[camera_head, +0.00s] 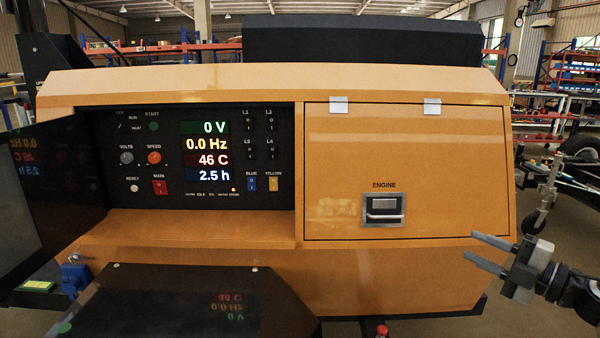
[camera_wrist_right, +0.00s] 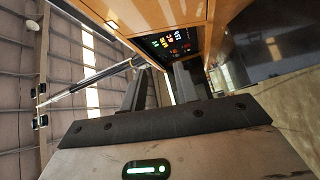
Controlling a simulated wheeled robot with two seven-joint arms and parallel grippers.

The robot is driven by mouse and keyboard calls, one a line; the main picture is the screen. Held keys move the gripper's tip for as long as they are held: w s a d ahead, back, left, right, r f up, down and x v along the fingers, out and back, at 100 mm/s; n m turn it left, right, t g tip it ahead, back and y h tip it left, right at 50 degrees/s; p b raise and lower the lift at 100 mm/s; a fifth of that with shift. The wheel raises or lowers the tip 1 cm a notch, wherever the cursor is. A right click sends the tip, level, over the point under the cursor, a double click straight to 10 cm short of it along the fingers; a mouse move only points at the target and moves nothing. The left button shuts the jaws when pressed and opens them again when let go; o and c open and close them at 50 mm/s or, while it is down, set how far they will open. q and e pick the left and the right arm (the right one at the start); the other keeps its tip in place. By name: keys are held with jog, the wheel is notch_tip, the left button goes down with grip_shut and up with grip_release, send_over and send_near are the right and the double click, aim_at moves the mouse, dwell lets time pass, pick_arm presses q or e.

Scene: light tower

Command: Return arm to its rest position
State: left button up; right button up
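My right gripper (camera_head: 469,245) is at the lower right of the head view, in front of the orange machine's right end. Its two fingers point left and are apart with nothing between them. In the right wrist view the two dark fingers (camera_wrist_right: 158,88) also stand apart and empty. The orange machine (camera_head: 400,160) carries a black control panel (camera_head: 215,155) with a lit display reading 0 V, 0.0 Hz, 46 C and 2.5 h. The lit display also shows in the right wrist view (camera_wrist_right: 172,43). My left gripper is not in view.
A closed engine door (camera_head: 340,170) with a latch (camera_head: 383,210) is left of my right gripper. A dark open panel door (camera_head: 50,190) stands at the left. A wheeled trailer frame (camera_head: 550,190) is behind at the right. Open floor lies to the right.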

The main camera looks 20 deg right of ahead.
jog(key=s+a+f+m+h+p, duration=0.1)
jog(key=s+a+f+m+h, duration=0.15)
jog(key=a+f+m, duration=0.55)
jog(key=s+a+f+m+h, duration=0.2)
jog(key=a+f+m+h, duration=0.25)
jog(key=a+f, duration=0.35)
jog(key=s+a+f+m+g+y, duration=0.1)
jog(key=s+a+f+m+g, duration=0.1)
jog(key=a, duration=0.4)
jog(key=s+a+f+m+g, duration=0.2)
jog(key=s+a, duration=0.2)
jog(key=a, duration=0.3)
jog(key=s+a+f+m+g+y, duration=0.1)
jog(key=s+a+m+g, duration=0.1)
jog(key=s+a, duration=0.2)
jog(key=a, duration=0.2)
jog(key=shift+a+f+y+p, duration=0.3)
jog(key=shift+a+f+p, duration=0.1)
